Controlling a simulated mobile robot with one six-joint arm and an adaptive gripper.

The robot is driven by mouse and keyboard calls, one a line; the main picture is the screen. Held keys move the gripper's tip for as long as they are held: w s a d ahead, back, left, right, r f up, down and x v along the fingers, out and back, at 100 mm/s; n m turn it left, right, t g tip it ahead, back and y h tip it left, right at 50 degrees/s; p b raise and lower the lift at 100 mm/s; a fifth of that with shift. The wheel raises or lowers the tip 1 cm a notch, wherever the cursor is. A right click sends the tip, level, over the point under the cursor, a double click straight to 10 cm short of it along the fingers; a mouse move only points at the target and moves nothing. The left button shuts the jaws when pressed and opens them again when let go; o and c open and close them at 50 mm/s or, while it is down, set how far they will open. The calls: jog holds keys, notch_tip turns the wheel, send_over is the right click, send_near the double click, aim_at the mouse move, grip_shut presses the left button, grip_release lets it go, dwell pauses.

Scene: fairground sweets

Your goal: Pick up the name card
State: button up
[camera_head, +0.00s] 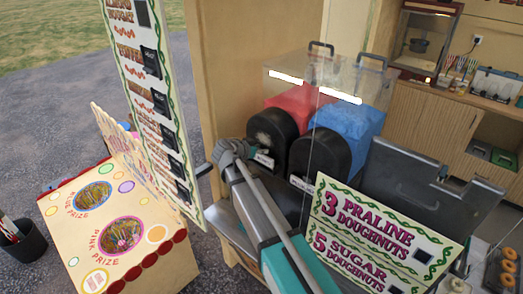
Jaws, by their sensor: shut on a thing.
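A small white name card (264,158) with dark lettering shows in front of the left dark drum, below the pink bags. My gripper (245,154) is at the end of my arm, right beside this card at its left edge. It is shut on the card, though the fingertips are small and partly hidden by my wrist. A second, similar white card (302,185) stands further right, in front of the drum below the blue bag. The lettering on both is too small to read surely.
A clear glass or plastic screen (314,130) stands by the drums. A tall price board (150,95) is left of my arm, and a doughnut sign (378,240) is at the right. A prize box (120,235) stands lower left. Grey metal equipment (430,190) is behind the sign.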

jog(key=shift+r+p, duration=0.4)
jog(key=shift+r, duration=0.3)
jog(key=s+a+r+p, duration=0.5)
jog(key=s+r+p, duration=0.4)
jog(key=s, duration=0.4)
jog(key=shift+a+r, duration=0.2)
jog(key=shift+r, duration=0.1)
jog(key=shift+f, duration=0.1)
notch_tip(320, 180, down, 25)
jog(key=b, duration=2.5)
jog(key=shift+f, duration=0.2)
